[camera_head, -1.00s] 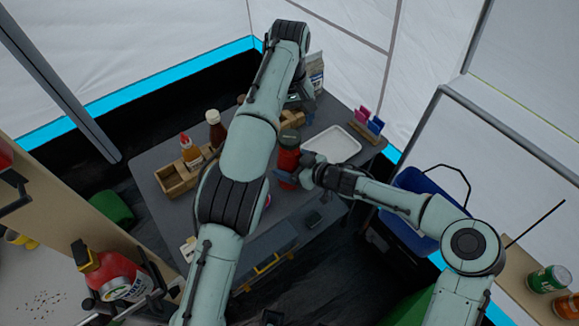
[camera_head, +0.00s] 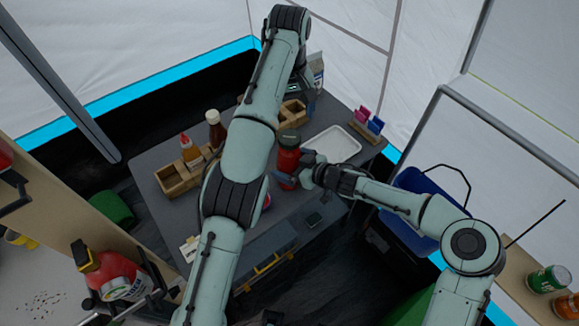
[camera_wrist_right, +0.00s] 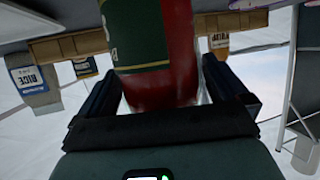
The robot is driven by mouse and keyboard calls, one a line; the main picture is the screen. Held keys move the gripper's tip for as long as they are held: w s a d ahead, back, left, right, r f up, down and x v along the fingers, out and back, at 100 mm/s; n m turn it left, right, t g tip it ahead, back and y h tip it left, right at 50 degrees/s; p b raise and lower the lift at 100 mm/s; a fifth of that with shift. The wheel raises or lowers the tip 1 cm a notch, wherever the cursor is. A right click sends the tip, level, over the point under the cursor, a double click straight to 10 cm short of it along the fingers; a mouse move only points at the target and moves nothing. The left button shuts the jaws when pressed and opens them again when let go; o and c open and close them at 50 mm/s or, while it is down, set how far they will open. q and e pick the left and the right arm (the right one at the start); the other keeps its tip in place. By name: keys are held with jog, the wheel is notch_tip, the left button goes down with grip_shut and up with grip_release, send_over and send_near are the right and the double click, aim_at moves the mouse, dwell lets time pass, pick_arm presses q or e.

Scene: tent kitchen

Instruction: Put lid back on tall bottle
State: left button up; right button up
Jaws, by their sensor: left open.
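I cannot tell whether that top is the lid. My right gripper (camera_head: 308,172) reaches it from the right. I see no separate lid.
A wooden box (camera_head: 178,180) with sauce bottles stands at the left of the table, partly behind my left arm. A wooden holder (camera_head: 292,112) stands behind the red bottle. A white tray (camera_head: 333,146) lies right of it. A blue cooler (camera_head: 408,205) is beyond the right edge.

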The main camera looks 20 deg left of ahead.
jog(key=shift+s+d+r, duration=0.15)
jog(key=shift+d+r, duration=0.05)
jog(key=shift+d, duration=0.25)
pick_arm(q)
jog(key=shift+w+r+p, duration=0.1)
jog(key=shift+r+p, duration=0.45)
jog(key=shift+r, duration=0.2)
pick_arm(e)
jog(key=v, duration=1.2)
jog(key=shift+r, duration=0.15)
jog(key=shift+s+d, duration=0.1)
